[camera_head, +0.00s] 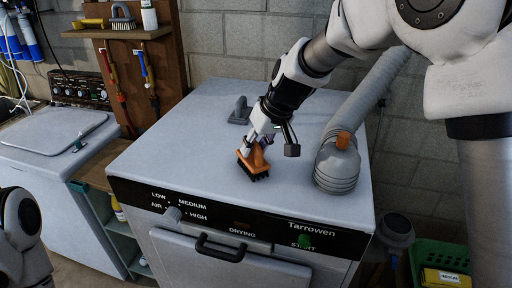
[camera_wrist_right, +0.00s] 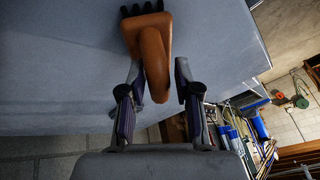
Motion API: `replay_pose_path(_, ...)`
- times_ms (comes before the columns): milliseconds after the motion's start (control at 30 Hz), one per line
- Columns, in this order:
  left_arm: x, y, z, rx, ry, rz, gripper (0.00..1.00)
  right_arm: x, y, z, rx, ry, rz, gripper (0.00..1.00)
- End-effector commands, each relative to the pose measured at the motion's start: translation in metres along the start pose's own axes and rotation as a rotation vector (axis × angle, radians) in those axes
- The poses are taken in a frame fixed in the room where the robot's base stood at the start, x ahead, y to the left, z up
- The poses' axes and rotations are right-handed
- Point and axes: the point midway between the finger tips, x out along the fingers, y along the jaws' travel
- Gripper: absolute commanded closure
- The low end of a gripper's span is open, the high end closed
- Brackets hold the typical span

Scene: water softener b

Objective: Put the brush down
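The orange brush (camera_head: 253,161) with black bristles is on the grey top of the Tarrowen dryer (camera_head: 210,125), near its front edge, bristles facing down. My right gripper (camera_head: 262,143) is right at its handle. In the right wrist view the curved orange handle (camera_wrist_right: 154,60) reaches between the two fingers of my right gripper (camera_wrist_right: 158,85). The fingers stand apart, with a visible gap beside the handle, so the gripper looks open around it. Whether the bristles bear fully on the top is hard to tell. My left gripper is out of view.
A ribbed grey duct (camera_head: 337,168) with an orange part lies to the right on the dryer top. A small grey tool (camera_head: 240,110) lies behind the gripper. A wooden shelf (camera_head: 120,33) holds another brush and a bottle. The dryer top's left side is clear.

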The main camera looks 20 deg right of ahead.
Motion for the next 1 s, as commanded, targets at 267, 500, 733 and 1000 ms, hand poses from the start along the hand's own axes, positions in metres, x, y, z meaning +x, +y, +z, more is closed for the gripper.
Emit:
replay_pose_path(267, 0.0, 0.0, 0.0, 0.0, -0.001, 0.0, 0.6, -0.001, 0.0, 0.0, 0.0, 0.001, 0.0, 0.54)
replay_pose_path(500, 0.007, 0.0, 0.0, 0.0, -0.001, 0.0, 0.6, -0.027, 0.0, -0.001, -0.001, 0.006, -0.002, 0.54)
replay_pose_path(733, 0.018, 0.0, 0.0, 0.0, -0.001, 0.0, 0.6, -0.086, 0.0, -0.001, -0.002, 0.008, -0.001, 0.54)
replay_pose_path(1000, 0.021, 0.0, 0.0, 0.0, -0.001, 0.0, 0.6, -0.12, 0.0, 0.0, 0.0, 0.002, 0.0, 0.54)
